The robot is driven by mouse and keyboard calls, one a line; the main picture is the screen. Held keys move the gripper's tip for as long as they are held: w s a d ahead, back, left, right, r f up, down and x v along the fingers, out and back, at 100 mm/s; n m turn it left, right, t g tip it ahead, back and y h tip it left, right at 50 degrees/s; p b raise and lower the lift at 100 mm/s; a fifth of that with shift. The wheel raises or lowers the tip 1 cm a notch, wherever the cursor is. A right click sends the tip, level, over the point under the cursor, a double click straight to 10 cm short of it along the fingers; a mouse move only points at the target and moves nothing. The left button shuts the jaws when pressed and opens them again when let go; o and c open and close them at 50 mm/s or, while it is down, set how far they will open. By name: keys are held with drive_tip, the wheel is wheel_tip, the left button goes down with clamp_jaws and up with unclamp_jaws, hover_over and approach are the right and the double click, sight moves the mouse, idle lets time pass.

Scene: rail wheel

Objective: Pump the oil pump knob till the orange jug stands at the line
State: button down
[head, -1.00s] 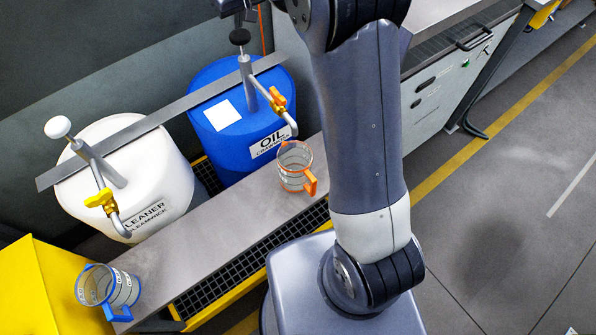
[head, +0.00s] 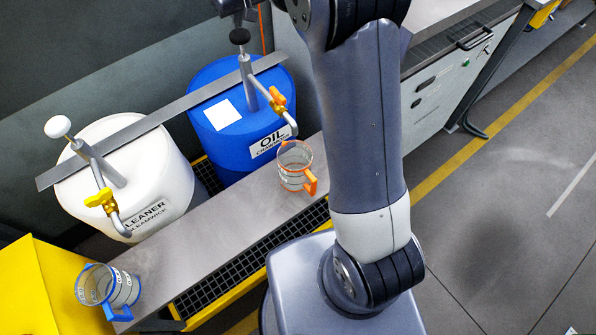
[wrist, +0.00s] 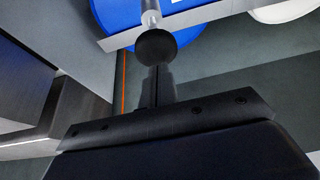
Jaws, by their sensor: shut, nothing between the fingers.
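The blue oil drum (head: 228,112) has a grey pump with a black knob (head: 239,36) on top, and an orange tap (head: 277,98) on its spout. The orange jug (head: 293,168), clear with orange rim and handle, stands on the grey bench below the spout's end. I cannot tell the level in it. In the wrist view the black knob (wrist: 157,47) sits just beyond the tips of my gripper (wrist: 160,72). The fingers are shut with nothing between them. They point at the knob from above; I cannot tell whether they touch it.
A white cleaner drum (head: 140,160) with a white pump knob and yellow tap stands at left. A blue-handled jug (head: 108,287) stands at the bench's near end. A grey bar (head: 160,118) crosses both drums. The grey bench (head: 205,232) is clear between the jugs.

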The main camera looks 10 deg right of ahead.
sight(242, 35)
drive_tip(key=shift+f, duration=0.1)
drive_tip(key=shift+f+b, duration=1.95)
drive_tip(key=shift+f, duration=1.05)
drive_tip(key=shift+r, duration=0.1)
drive_tip(key=shift+r+p, duration=2.5)
drive_tip(key=shift+r, duration=0.5)
drive_tip(key=shift+f, duration=0.1)
